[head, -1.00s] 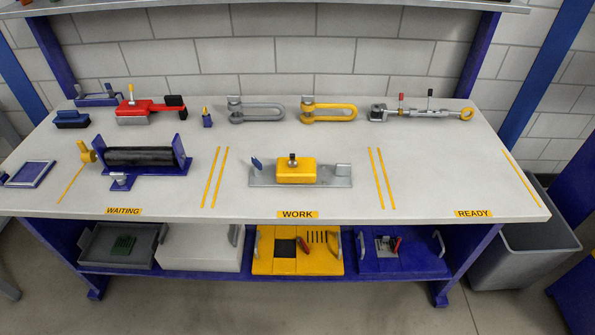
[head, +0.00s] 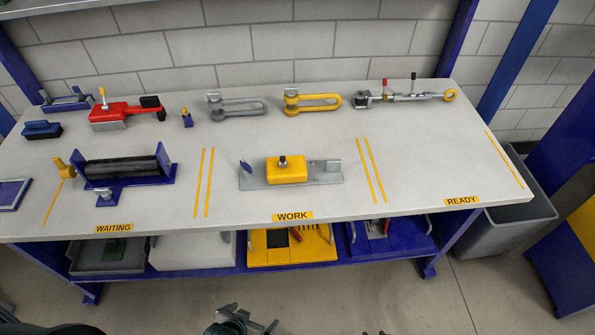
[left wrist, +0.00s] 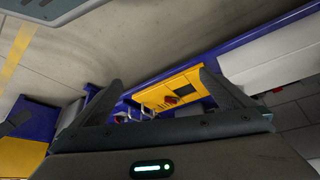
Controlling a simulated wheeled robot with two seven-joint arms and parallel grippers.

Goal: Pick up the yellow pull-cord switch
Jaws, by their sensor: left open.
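The yellow pull-cord switch (head: 286,173) is a rounded yellow box with a dark knob on top. It sits on a grey metal plate (head: 330,176) in the WORK area of the bench, with a small blue flag-like piece at the plate's left end. My left gripper (head: 254,323) is low at the bottom edge of the head view, in front of the bench and well apart from the switch. In the left wrist view its fingers (left wrist: 160,80) are spread and empty. Small dark tips at the head view's bottom edge may be my right gripper; their state is unclear.
Grey (head: 235,108) and yellow (head: 312,103) shackles, a red tool (head: 125,113) and a turnbuckle (head: 405,97) line the bench's back. A black roller (head: 122,170) stands at WAITING. READY is clear. Trays fill the lower shelf; a grey bin (head: 505,225) is at right.

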